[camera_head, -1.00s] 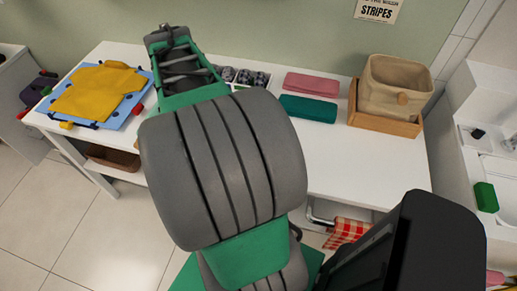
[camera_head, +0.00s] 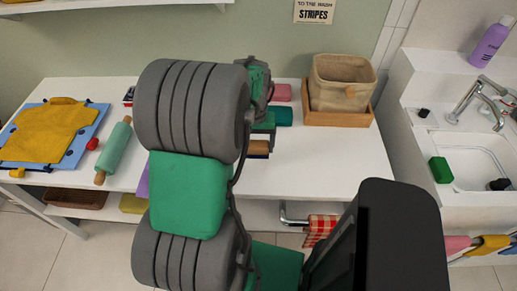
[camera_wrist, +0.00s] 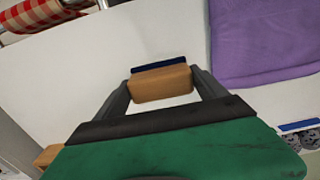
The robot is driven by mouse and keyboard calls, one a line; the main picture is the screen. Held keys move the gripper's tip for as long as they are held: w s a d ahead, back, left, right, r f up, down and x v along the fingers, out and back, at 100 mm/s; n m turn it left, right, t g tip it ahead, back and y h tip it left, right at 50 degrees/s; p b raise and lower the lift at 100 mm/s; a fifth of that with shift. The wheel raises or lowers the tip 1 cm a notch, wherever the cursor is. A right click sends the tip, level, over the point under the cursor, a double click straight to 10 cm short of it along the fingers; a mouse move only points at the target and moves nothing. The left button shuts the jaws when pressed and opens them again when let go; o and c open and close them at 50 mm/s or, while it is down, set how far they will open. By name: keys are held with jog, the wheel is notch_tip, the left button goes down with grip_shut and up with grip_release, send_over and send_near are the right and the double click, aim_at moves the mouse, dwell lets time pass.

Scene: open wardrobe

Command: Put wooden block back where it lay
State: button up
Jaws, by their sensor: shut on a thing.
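The wooden block (camera_wrist: 160,84) is light brown and sits between the two fingers of my gripper (camera_wrist: 163,78) in the wrist view. My gripper is shut on it. A dark blue strip (camera_wrist: 160,64) lies along the block's far edge. In the head view the block (camera_head: 258,148) shows beyond my arm, over the white tabletop (camera_head: 312,170). Whether it touches the tabletop I cannot tell. My arm hides part of the table behind it.
A beige bin (camera_head: 341,82) stands in a wooden tray at the back right, near a green folded cloth (camera_head: 284,116) and a pink one (camera_head: 282,92). A teal rolling pin (camera_head: 114,150) and a yellow garment (camera_head: 48,132) lie left. The table's right front is clear.

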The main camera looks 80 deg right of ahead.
aim_at(259, 151)
jog(key=shift+s+d+f, duration=0.3)
jog(key=shift+d+f, duration=0.4)
jog(key=shift+f, duration=0.2)
jog(key=shift+d+f, duration=0.15)
jog(key=shift+f, duration=1.55)
jog(key=shift+f, duration=0.1)
jog(key=o, duration=1.2)
jog(key=shift+o, duration=0.2)
